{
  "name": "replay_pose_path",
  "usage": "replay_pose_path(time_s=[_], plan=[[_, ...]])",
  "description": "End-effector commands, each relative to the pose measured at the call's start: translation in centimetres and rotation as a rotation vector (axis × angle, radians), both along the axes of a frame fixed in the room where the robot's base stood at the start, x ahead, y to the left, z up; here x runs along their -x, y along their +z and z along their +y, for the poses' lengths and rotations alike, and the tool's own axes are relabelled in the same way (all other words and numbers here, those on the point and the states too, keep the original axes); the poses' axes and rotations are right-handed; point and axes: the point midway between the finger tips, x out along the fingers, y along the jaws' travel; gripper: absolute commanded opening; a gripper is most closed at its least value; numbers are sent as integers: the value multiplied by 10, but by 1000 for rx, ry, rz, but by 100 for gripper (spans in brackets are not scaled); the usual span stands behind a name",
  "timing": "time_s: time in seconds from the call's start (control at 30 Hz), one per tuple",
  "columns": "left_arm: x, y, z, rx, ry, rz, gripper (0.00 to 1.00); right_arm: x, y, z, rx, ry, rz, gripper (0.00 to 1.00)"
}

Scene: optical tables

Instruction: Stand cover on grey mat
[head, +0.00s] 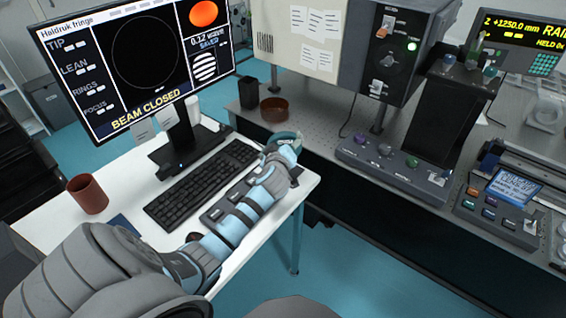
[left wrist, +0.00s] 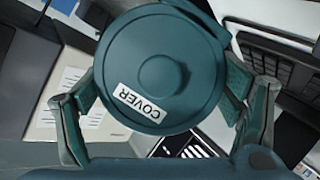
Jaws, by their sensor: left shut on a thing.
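The cover is a round teal cap with a raised centre knob and a white label reading COVER; it fills the middle of the left wrist view (left wrist: 190,50). My left gripper (left wrist: 165,100) is shut on it, with one finger at each side. In the head view the gripper (head: 281,150) is over the right end of the white desk, and a teal edge of the cover (head: 284,135) shows at its tip. The cover's underside is hidden. I cannot make out a grey mat in either view. My right gripper is not in view.
The white desk (head: 140,180) holds a black keyboard (head: 200,185), a brown mug (head: 88,194) and a monitor (head: 140,60). Behind is the optical table (head: 325,115) with a brown dish (head: 275,110), a dark cup (head: 249,93) and control boxes (head: 390,165). A gap separates desk and table.

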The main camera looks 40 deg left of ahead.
Motion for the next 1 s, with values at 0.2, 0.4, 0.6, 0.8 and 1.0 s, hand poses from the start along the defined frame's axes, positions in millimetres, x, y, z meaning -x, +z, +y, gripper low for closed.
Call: replay_pose_path(time_s=[0.2, 0.4, 0.6, 0.8, 1.0], plan=[[0, -40, 0, -1, 0, 1, 50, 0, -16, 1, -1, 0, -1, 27], [0, -50, 0, -1, -2, -2, 50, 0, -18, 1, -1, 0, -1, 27], [0, -52, 0, -1, -2, -2, 50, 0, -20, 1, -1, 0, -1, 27], [0, -51, 0, -1, -1, -2, 93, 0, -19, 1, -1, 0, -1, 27], [0, -51, 0, -1, -1, -2, 93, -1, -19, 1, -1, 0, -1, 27]])
